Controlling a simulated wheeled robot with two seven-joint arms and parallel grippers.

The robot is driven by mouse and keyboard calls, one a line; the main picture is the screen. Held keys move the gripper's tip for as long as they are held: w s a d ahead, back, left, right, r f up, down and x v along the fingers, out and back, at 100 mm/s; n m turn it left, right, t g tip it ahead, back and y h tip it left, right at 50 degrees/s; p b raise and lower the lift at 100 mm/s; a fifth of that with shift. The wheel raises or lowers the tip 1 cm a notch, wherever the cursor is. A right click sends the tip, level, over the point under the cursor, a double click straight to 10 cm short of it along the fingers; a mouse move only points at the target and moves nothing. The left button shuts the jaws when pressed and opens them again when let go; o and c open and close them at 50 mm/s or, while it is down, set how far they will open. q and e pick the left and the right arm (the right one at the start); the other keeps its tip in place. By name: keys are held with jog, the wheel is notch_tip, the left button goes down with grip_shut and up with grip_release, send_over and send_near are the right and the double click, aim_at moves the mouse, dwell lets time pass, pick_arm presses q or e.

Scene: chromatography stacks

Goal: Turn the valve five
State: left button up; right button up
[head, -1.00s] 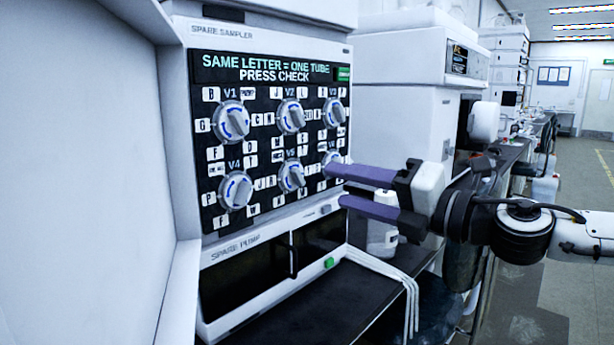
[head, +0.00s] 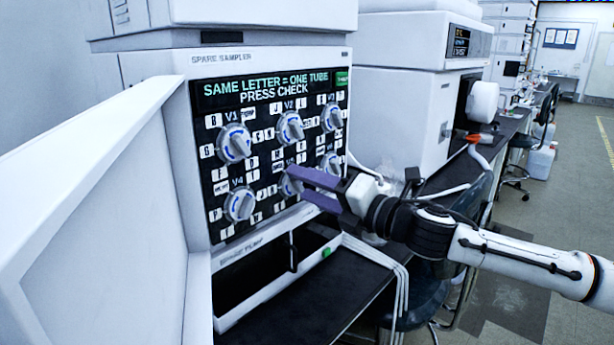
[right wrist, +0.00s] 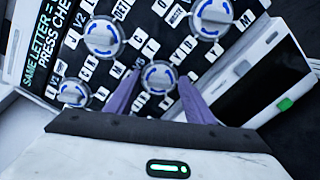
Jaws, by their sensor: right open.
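Valve five is a round grey knob with a blue ring, in the middle of the lower row on the black panel. In the head view my right gripper partly hides valve five (head: 289,186). I cannot tell whether the fingers touch the knob. My left gripper is not in view.
Valves one (head: 234,143), two (head: 290,128), three (head: 331,117), four (head: 239,204) and six (head: 330,163) surround it closely. A green check button (head: 341,78) sits at the panel's upper right. A white open door (head: 120,195) blocks the left. A dark bench (head: 330,310) lies below.

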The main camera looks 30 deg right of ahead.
jog(key=shift+w+a, duration=0.1)
jog(key=shift+w, duration=0.05)
jog(key=c, duration=0.7)
